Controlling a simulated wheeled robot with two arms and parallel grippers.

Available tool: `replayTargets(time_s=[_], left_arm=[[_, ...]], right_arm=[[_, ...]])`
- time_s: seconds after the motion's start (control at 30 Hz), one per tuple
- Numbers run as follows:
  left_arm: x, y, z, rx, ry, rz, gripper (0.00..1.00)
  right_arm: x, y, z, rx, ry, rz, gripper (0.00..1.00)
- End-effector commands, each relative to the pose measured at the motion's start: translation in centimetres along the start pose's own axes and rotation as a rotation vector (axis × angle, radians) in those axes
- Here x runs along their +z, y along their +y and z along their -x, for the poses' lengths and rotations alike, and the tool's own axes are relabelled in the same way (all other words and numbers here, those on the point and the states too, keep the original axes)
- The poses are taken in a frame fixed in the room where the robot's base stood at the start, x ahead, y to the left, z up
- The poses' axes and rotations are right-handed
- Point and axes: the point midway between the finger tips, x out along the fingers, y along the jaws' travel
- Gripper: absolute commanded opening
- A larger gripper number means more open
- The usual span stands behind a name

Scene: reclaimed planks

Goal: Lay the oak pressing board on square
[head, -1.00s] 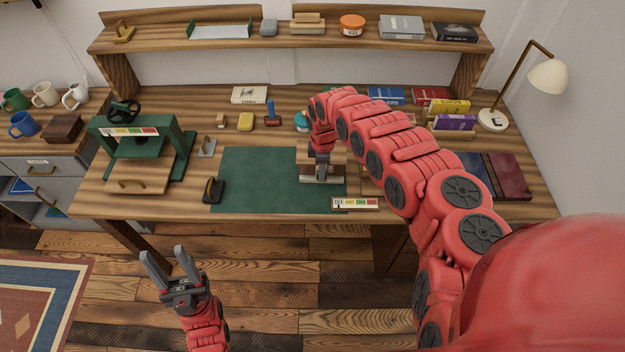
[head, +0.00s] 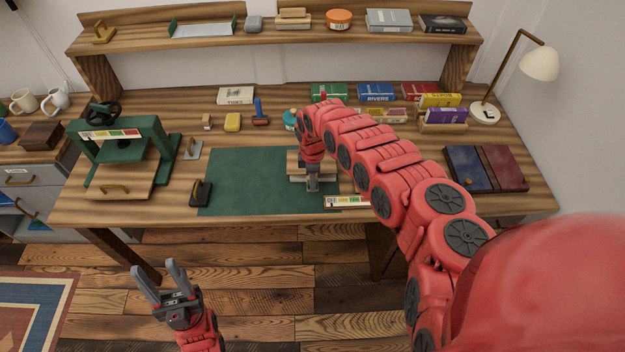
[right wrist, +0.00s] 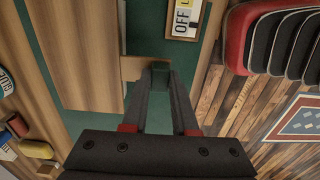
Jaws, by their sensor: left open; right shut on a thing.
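The oak pressing board (head: 298,158) is a small light-wood piece over the right part of the green mat (head: 245,180), partly hidden by my right arm. In the right wrist view its broad wooden face (right wrist: 88,50) lies left of my fingers, and a tan tab reaches to the fingertips. My right gripper (head: 313,186) is at the board's front side, shut on it; the fingertips also show in the right wrist view (right wrist: 160,72). I cannot tell if the board rests on something below. My left gripper (head: 155,273) is open and empty, low in front of the desk.
A green press (head: 125,135) stands at the desk's left. A dark-handled tool (head: 201,193) lies by the mat's left edge. A labelled strip (head: 347,201) is at its front right edge. Books (head: 485,168) lie at the right. The mat's left half is clear.

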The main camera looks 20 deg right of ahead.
Motion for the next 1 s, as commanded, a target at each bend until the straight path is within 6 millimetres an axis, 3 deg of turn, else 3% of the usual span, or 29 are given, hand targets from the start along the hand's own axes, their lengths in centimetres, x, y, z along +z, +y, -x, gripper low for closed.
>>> replayTargets(time_s=[1.0], left_arm=[[0.12, 0.04, 0.71, 0.0, 0.0, 0.0, 0.5]], right_arm=[[0.01, 0.01, -0.79, 0.0, 0.0, 0.0, 0.0]])
